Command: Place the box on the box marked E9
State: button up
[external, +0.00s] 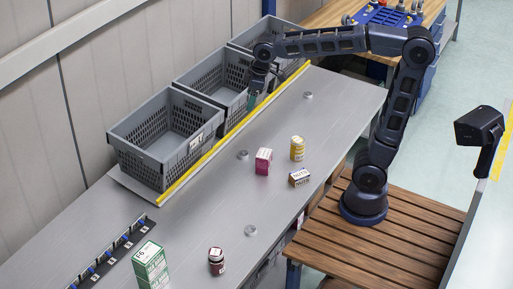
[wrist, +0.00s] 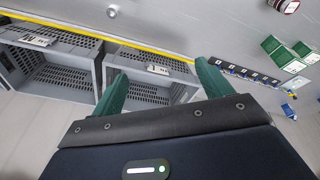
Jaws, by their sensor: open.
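My gripper (external: 252,102) is over the middle grey tote in the external view, fingers pointing down. Its two green fingers stand apart with nothing between them in the wrist view (wrist: 161,82). Candidate boxes stand on the grey table: a magenta box (external: 263,161), a small white and dark box (external: 299,177) and a green and white stack (external: 150,265) at the front. The green and white boxes (wrist: 282,52) also show at the right of the wrist view. Lettering on the stack looks like E6 or similar; I cannot read a clear E9.
Grey totes (external: 150,145) line the wall behind a yellow strip (external: 215,150). A yellow bottle (external: 297,152) and a dark red jar (external: 216,268) stand on the table. A black rack with blue parts (external: 110,255) lies at the front left.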

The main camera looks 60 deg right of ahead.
jog(key=s+d+f+m, duration=0.3)
jog(key=s+d+f, duration=0.1)
jog(key=s+d, duration=0.4)
jog(key=s+d+f+m+t, duration=0.1)
jog(key=s+d+f+m, duration=0.2)
jog(key=s+d+f, duration=0.2)
jog(key=s+d, duration=0.3)
jog(key=s, duration=0.2)
jog(key=shift+s+t+h, duration=0.15)
jog(key=shift+t+h, duration=0.15)
